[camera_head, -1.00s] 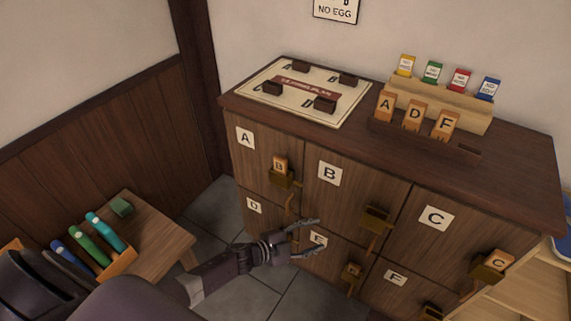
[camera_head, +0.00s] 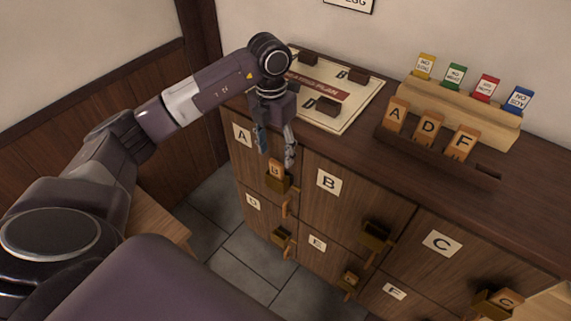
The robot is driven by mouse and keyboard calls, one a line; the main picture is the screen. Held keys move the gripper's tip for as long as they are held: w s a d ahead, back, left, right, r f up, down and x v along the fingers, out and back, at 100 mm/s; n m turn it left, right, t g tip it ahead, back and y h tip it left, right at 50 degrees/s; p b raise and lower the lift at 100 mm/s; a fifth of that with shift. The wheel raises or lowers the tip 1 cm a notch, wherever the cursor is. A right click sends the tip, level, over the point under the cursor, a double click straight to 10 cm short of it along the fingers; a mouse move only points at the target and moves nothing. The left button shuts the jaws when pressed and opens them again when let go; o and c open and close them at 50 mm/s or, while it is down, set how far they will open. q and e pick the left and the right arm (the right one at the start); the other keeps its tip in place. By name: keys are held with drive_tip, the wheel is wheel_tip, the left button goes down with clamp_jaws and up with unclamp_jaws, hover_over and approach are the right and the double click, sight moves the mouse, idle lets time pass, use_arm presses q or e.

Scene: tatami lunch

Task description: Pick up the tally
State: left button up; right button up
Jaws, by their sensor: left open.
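A wooden tally (camera_head: 275,170), its letter apparently B, stands upright in the small holder (camera_head: 278,185) on locker door A. My left gripper (camera_head: 276,157) points down just above and around this tally. Its jaws are open with a finger on each side, and I cannot tell if they touch it. Wooden tallies A (camera_head: 396,114), D (camera_head: 428,125) and F (camera_head: 464,142) stand in a dark rack on the cabinet top. Another tally, C (camera_head: 508,300), sits in the holder on door C, and one (camera_head: 350,279) in the holder on door E. My right gripper is not in view.
The holders on doors B (camera_head: 376,236) and D (camera_head: 282,240) look empty. A seating plan board (camera_head: 352,112) with dark blocks lies on the cabinet top, partly behind my left arm. Colored tags (camera_head: 455,76) stand in a pale stand. Grey floor (camera_head: 238,268) is free before the cabinet.

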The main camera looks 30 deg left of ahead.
sight(275, 163)
use_arm(q)
drive_tip(key=shift+w+a+f, duration=0.1)
drive_tip(key=shift+a+f, duration=0.15)
drive_tip(key=shift+a, duration=0.2)
drive_tip(key=f, duration=0.1)
drive_tip(key=f+p, duration=0.1)
drive_tip(key=f, duration=0.1)
drive_tip(key=f+p, duration=0.1)
drive_tip(key=f, duration=0.1)
drive_tip(key=shift+d+f, duration=0.15)
drive_tip(key=shift+d, duration=0.2)
drive_tip(key=shift+f, duration=0.55)
drive_tip(key=c, duration=1.2)
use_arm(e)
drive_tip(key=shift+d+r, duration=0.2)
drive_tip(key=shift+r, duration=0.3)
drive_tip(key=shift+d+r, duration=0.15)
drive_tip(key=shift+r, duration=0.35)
